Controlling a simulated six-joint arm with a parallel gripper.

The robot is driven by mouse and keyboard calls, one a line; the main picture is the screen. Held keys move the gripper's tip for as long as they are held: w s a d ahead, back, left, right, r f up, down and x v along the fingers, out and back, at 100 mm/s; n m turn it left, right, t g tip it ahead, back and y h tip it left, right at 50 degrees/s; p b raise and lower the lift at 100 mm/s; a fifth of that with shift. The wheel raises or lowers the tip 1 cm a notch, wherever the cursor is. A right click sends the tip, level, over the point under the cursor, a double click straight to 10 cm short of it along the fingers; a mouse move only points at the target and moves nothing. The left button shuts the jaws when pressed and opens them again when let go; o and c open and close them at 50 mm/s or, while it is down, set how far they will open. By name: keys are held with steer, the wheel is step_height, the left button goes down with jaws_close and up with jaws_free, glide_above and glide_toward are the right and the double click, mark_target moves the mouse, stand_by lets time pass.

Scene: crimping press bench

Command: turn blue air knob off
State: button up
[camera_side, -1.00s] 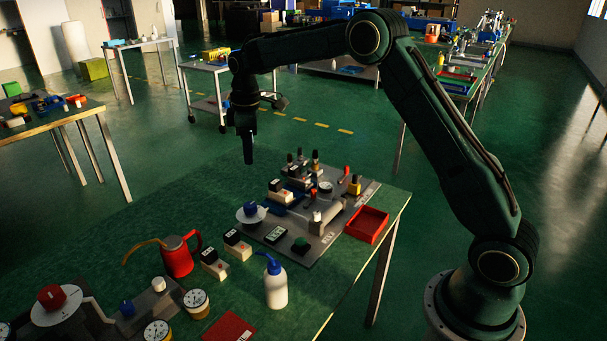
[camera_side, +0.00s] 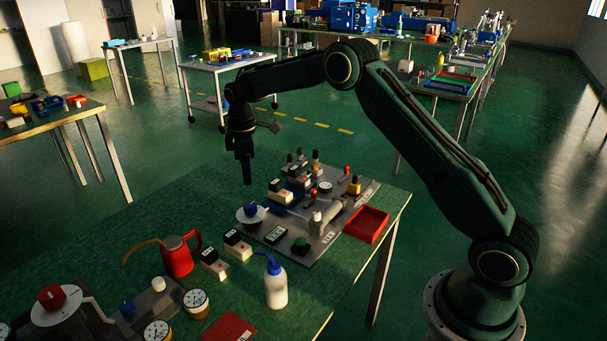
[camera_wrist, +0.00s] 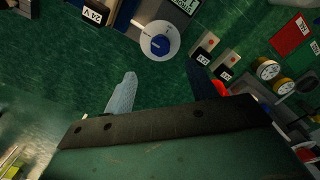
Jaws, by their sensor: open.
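The blue air knob (camera_side: 250,208) sits on a round white dial plate (camera_side: 246,218) at the left edge of the grey press board. In the wrist view the knob (camera_wrist: 159,44) and its white dial (camera_wrist: 173,37) show whole, beyond my fingertips; fine dial marks are too small to read. My gripper (camera_side: 247,182) points down and hangs above the knob, apart from it. In the wrist view my gripper (camera_wrist: 162,78) has its two fingers spread wide, with nothing between them.
Switch boxes (camera_side: 237,243) and a red kettle (camera_side: 178,256) stand in front of the dial. A white squeeze bottle (camera_side: 276,287) stands near the front edge. A second, smaller blue knob (camera_side: 127,308) is at front left. A red tray (camera_side: 367,224) is at right.

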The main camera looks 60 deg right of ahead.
mark_target(251, 205)
step_height(251, 205, down, 11)
steer(key=shift+r, duration=0.1)
stand_by(0.4)
steer(key=c, duration=1)
